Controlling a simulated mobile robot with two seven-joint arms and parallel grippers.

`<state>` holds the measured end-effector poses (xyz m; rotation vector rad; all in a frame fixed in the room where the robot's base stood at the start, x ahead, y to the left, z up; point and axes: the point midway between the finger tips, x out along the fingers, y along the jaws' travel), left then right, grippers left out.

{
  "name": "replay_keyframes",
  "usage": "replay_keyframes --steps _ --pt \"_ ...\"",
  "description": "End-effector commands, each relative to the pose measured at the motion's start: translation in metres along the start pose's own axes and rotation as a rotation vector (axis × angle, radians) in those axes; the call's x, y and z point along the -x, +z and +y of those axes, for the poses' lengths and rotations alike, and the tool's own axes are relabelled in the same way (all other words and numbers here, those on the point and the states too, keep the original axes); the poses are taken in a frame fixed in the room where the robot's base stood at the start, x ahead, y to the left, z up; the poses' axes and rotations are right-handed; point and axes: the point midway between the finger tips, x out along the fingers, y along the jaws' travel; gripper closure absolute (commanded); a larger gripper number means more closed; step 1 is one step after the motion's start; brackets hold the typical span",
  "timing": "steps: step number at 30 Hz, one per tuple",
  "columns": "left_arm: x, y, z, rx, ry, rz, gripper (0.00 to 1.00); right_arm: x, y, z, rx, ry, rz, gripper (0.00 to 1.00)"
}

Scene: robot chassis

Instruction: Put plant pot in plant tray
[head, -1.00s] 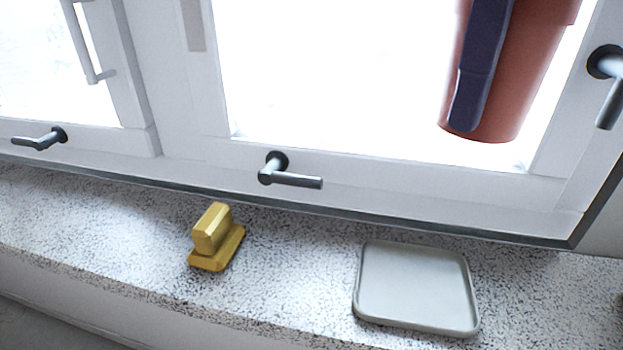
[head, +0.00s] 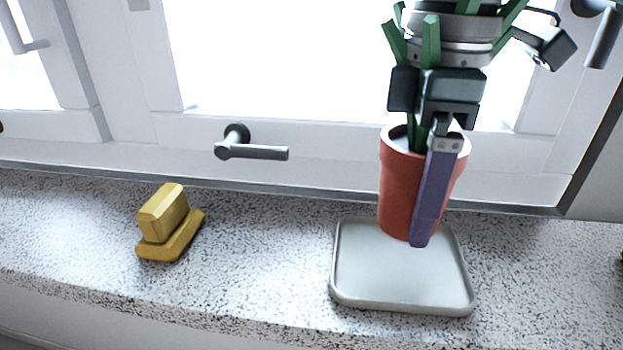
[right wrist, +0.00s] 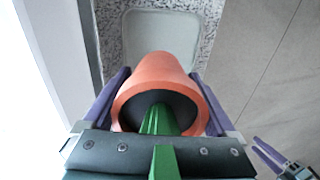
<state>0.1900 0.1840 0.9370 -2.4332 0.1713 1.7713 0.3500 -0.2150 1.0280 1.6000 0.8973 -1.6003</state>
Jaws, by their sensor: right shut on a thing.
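The red-orange plant pot (head: 400,190) with green stems is held nearly upright by my right gripper (head: 432,195). Its purple fingers lie on both sides of the pot in the right wrist view, where the pot (right wrist: 158,72) shows its rim and dark inside. The pale grey plant tray (head: 400,285) lies flat and empty on the sill. In the head view the pot's base overlaps the tray's back part; the exact gap cannot be told. The tray (right wrist: 160,25) shows beyond the pot in the right wrist view. My left gripper (right wrist: 266,156) shows at lower right there, its two fingers apart.
A yellow block-shaped object (head: 170,222) stands on the speckled sill (head: 265,250), left of the tray. The window with its dark handle (head: 250,149) rises behind. The sill between the yellow object and tray is clear.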

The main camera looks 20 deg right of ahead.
Motion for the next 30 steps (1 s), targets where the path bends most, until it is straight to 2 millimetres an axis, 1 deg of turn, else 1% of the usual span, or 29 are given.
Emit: replay_keyframes --steps 1,7,13,16,26,27,29,30 --pt "-0.002 0.001 0.000 -0.001 -0.001 0.000 0.50 -0.009 0.000 0.000 0.000 -0.001 0.000 0.95" --pt "-0.004 0.002 -0.001 -0.003 -0.002 -0.001 0.50 -0.025 0.000 0.000 -0.001 -0.001 0.000 0.95" --pt "-0.009 0.003 0.000 -0.003 -0.002 -0.001 0.50 -0.056 0.000 0.000 -0.001 -0.001 0.000 0.95" --pt "-0.009 0.003 0.000 -0.003 -0.002 -0.001 0.50 -0.061 0.000 0.000 0.000 0.001 0.001 0.95" --pt "-0.008 0.003 0.001 0.002 0.003 0.000 0.50 -0.063 -0.001 0.000 -0.001 0.001 0.001 0.95" --pt "-0.009 0.003 0.002 0.003 0.004 0.000 0.50 -0.064 0.000 0.000 -0.001 0.001 0.001 0.06" --pt "-0.009 0.003 0.002 0.005 0.005 0.000 0.50 -0.064 0.000 0.000 -0.001 0.001 0.001 0.00" --pt "-0.009 0.003 0.002 0.006 0.005 0.000 0.50 -0.063 0.000 0.000 -0.001 0.001 0.001 0.00"
